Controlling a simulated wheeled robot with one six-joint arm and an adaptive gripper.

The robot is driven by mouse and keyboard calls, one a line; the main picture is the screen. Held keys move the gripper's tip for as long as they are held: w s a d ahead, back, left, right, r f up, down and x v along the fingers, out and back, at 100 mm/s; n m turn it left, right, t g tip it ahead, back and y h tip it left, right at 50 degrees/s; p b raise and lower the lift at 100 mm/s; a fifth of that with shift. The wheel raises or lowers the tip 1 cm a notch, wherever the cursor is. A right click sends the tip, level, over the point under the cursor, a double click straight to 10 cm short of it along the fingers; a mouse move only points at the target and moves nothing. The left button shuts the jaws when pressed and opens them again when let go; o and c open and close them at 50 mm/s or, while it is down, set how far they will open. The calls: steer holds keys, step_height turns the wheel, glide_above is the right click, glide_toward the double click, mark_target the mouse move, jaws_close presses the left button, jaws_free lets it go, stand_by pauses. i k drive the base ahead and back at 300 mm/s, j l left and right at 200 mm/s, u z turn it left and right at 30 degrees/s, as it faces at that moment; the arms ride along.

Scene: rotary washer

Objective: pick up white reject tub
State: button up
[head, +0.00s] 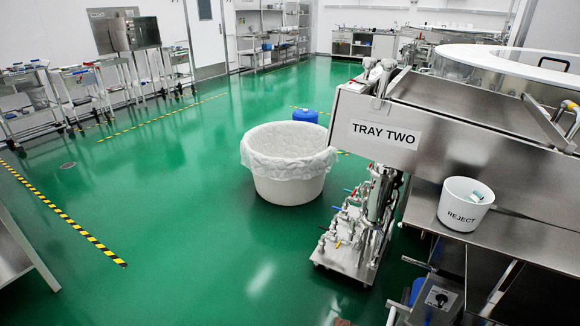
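The white reject tub (460,218) is a small round tub marked "REJECT" in dark letters. It stands upright on a steel shelf (425,206) at the right of the head view. A few small pale and greenish items show inside it near its right rim. My gripper is not in the head view, so its place relative to the tub cannot be seen.
The steel machine labelled "TRAY TWO" (385,133) rises just behind and above the tub. A valve assembly (350,238) stands left of the shelf. A large lined white bin (285,190) and a blue container (305,115) are on the green floor, which is open to the left.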

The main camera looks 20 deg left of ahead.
mark_target(458, 214)
steer(key=j+z, duration=0.45)
steer(key=i+j+z, duration=0.1)
steer(key=j+z, duration=0.75)
steer(key=k+j+z, duration=0.15)
steer(key=j+z, duration=0.15)
steer(key=z, duration=0.15)
steer(key=k+j+z, duration=0.2)
steer(key=j+z, duration=0.25)
steer(key=k+j+z, duration=0.2)
steer(key=z, duration=0.2)
